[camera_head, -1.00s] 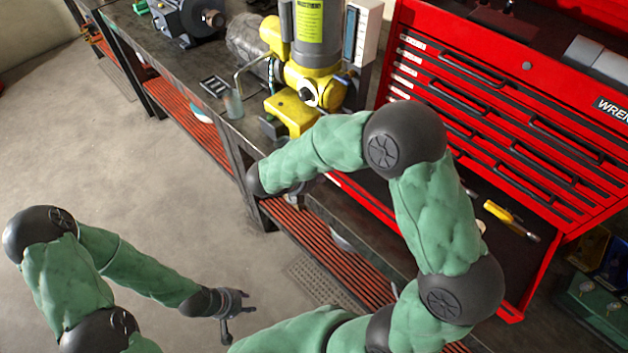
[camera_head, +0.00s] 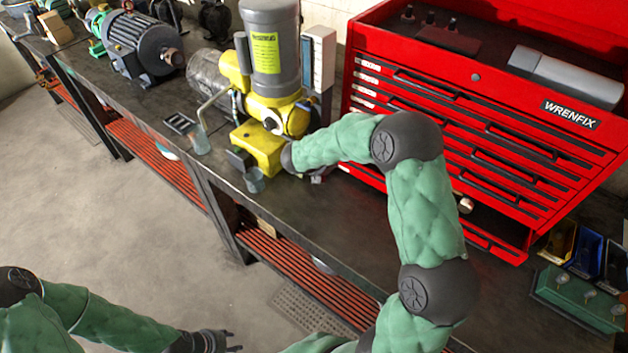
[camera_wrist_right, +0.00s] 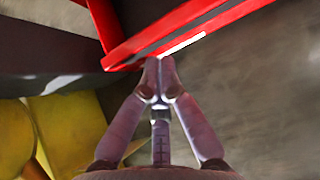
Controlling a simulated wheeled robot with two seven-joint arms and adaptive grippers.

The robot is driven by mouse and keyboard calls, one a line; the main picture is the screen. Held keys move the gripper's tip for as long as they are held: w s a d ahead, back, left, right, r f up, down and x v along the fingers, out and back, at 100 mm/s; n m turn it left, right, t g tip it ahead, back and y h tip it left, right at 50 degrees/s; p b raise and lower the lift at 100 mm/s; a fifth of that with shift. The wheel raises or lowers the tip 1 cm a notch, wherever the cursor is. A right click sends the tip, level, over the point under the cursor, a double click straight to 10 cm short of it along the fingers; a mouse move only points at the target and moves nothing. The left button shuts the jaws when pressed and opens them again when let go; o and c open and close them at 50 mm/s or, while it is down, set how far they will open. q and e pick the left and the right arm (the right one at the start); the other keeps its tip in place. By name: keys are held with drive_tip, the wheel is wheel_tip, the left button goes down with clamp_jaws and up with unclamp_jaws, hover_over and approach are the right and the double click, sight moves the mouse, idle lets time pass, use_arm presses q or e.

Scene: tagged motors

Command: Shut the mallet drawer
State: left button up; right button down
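The mallet drawer (camera_head: 490,243) appears to be the low red drawer of the tool chest. Its front stands out from the chest, with a dark gap behind it where a round metal end shows. My right forearm covers much of it. The tip of my right gripper (camera_head: 318,176) is mostly hidden below the forearm, by the drawer's left end. In the right wrist view my right gripper (camera_wrist_right: 158,68) is shut and empty, its tips at the red drawer front (camera_wrist_right: 190,30) with a white label strip. My left gripper (camera_head: 234,342) is low over the floor, fingers apart, empty.
The red chest (camera_head: 475,76) stands on a dark workbench (camera_head: 330,215). A yellow and grey machine (camera_head: 272,85) stands close left of my right wrist. A green gauge block (camera_head: 580,298) lies at right.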

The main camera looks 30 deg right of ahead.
use_arm(q)
drive_tip(key=shift+r+p, duration=0.3)
use_arm(e)
drive_tip(key=w+d, duration=0.1)
drive_tip(key=d, duration=0.1)
drive_tip(key=w+d, duration=0.1)
drive_tip(key=d, duration=0.2)
drive_tip(key=w+d, duration=0.1)
drive_tip(key=d, duration=0.2)
drive_tip(key=shift+w, duration=0.2)
drive_tip(key=shift+a, duration=0.1)
drive_tip(key=shift+a+f, duration=0.1)
drive_tip(key=shift+a, duration=0.55)
drive_tip(key=shift+s+a+r, duration=0.15)
drive_tip(key=shift+s+a, duration=0.2)
drive_tip(key=shift+a, duration=0.25)
drive_tip(key=shift+s+a+r, duration=0.15)
drive_tip(key=shift+s+a, duration=0.15)
drive_tip(key=shift+a, duration=0.25)
use_arm(q)
drive_tip(key=shift+s+a+r+p, duration=0.15)
drive_tip(key=shift+s+r+p, duration=0.35)
drive_tip(key=shift+s+a+r+p, duration=0.15)
drive_tip(key=shift+s+r+p, duration=0.3)
use_arm(e)
drive_tip(key=v, duration=0.9)
drive_tip(key=shift+s+a, duration=0.25)
